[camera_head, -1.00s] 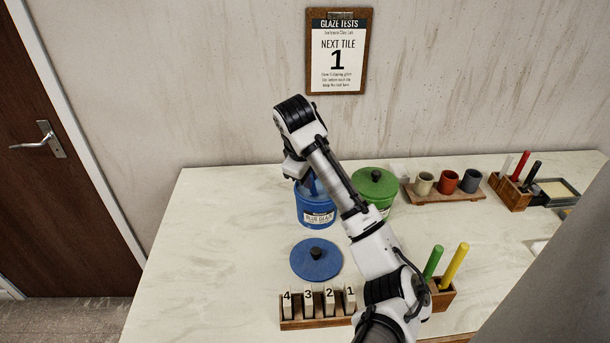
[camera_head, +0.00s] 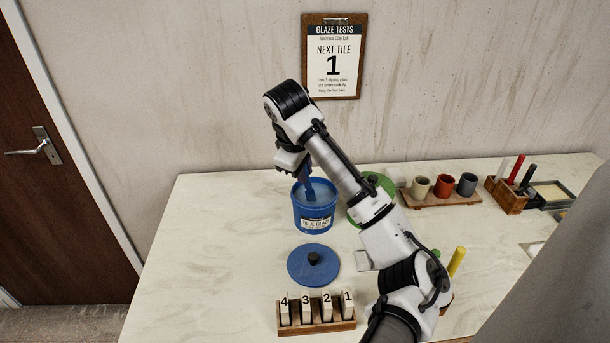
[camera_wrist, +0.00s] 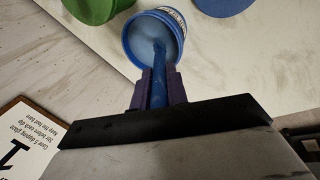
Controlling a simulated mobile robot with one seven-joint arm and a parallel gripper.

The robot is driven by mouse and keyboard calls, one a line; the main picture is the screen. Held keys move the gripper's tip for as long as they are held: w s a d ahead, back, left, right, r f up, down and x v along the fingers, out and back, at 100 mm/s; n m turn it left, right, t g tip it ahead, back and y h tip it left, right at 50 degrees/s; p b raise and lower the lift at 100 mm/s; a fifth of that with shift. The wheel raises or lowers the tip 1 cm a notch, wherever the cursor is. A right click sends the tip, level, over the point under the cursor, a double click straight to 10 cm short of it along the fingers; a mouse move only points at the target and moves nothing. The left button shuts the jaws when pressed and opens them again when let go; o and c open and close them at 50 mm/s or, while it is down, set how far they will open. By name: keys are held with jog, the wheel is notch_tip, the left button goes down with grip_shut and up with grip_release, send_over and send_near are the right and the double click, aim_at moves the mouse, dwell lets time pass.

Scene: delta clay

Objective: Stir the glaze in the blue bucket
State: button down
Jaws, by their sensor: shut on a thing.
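The blue bucket (camera_head: 314,212) stands open on the table, with a "BLUE GLAZE" label on its front and pale glaze inside. My gripper (camera_head: 293,168) is above the bucket's back left rim. It is shut on a blue stick (camera_head: 310,190), which slants down into the bucket. In the wrist view the jaws (camera_wrist: 157,85) grip the blue stick (camera_wrist: 158,92), and its far end reaches the grey-blue glaze in the bucket (camera_wrist: 129,45). How deep the stick goes cannot be told. The blue lid (camera_head: 314,266) lies on the table in front of the bucket.
A green bucket (camera_head: 382,180) stands just right, partly behind my arm. A rack of numbered tiles (camera_head: 316,325) is in front. Several small cups on a board (camera_head: 443,193) and a wooden tool holder (camera_head: 506,196) stand to the right. The table's left side is clear.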

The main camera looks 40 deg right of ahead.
jog(key=shift+v, duration=2.95)
jog(key=shift+r, duration=1.95)
jog(key=shift+f, duration=0.1)
